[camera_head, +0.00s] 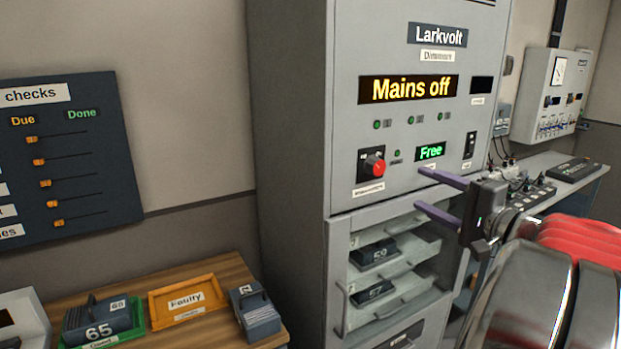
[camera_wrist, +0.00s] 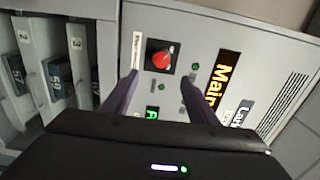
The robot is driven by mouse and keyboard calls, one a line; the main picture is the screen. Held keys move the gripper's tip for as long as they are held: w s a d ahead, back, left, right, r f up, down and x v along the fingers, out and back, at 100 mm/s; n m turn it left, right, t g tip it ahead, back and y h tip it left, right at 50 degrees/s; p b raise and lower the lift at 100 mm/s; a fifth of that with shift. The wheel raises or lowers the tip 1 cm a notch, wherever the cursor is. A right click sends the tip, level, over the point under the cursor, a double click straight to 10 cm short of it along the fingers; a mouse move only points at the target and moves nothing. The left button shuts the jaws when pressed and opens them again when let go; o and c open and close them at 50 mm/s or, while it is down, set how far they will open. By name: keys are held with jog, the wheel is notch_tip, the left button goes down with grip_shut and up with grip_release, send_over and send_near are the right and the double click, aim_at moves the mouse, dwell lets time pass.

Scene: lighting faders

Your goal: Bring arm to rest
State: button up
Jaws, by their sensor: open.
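My gripper (camera_head: 432,190) is open and empty, with its two purple fingers apart in front of the grey Larkvolt cabinet (camera_head: 290,120). In the head view the fingers point left, just below the green "Free" display (camera_head: 430,151). The cabinet's upper display (camera_head: 408,88) reads "Mains off". A red rotary knob (camera_head: 374,165) sits on the panel to the left of the fingers. In the wrist view the red knob (camera_wrist: 162,60) shows between the two fingers (camera_wrist: 160,95), beyond their tips. I cannot tell the exact gap to the panel.
An open bay holds dark modules 59 (camera_head: 374,252) and 57 (camera_head: 375,290) on pull-out trays. A checks board (camera_head: 100,165) hangs left. A shelf with small equipment (camera_head: 535,170) stands right.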

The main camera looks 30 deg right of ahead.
jog(key=shift+w+a, duration=0.1)
jog(key=w+a+f+n+g+y, duration=0.15)
jog(key=a+f+g+y, duration=0.25)
jog(key=a, duration=1.1)
jog(key=w+a+f+n+g+y, duration=0.1)
jog(key=a+f+n+g+y, duration=0.3)
jog(key=a, duration=1.1)
jog(key=s+a+f+n+g+h, duration=0.2)
jog(key=s+a+f+n+h, duration=0.1)
jog(key=s+f+n, duration=0.3)
jog(key=s+a+f+n+g+h, duration=0.2)
jog(key=s+a+f+n+h, duration=0.2)
jog(key=s+f+n+h, duration=0.1)
jog(key=shift+s+f+n+h, duration=0.3)
jog(key=shift+s+f+n, duration=0.15)
jog(key=shift+s, duration=0.55)
jog(key=shift+c, duration=0.3)
